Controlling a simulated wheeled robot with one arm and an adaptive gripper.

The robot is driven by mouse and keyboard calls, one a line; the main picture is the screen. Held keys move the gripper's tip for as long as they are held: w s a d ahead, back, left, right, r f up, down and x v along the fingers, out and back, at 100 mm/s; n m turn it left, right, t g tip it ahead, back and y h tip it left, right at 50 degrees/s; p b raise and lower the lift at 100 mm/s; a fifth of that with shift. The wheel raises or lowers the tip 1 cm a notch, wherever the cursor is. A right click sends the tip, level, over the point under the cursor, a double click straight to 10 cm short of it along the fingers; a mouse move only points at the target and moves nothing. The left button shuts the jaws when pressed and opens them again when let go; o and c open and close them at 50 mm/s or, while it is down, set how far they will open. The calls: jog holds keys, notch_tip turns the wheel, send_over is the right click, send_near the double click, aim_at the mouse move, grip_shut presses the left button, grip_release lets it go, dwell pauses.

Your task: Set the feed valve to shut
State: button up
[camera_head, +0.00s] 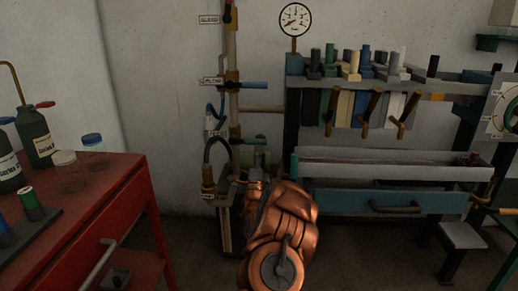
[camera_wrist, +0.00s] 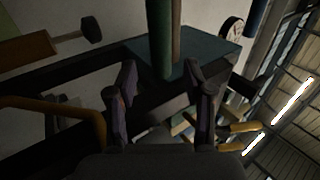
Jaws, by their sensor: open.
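A vertical pipe (camera_head: 233,60) on the wall carries several valves with small labels too blurred to read surely, so I cannot tell which is the feed valve. One has a blue lever (camera_head: 255,85) pointing right, level.
A red cart (camera_head: 95,205) with bottles and jars stands at left. A gauge (camera_head: 295,19) hangs on the wall. A tool rack (camera_head: 380,75) and a blue drawer (camera_head: 370,202) fill the right. In the wrist view, a green bar (camera_wrist: 159,35) stands beyond my fingers.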

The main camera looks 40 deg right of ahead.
jog(key=v, duration=0.6)
jog(key=shift+s, duration=0.15)
jog(key=shift+a+f, duration=0.15)
dwell(0.3)
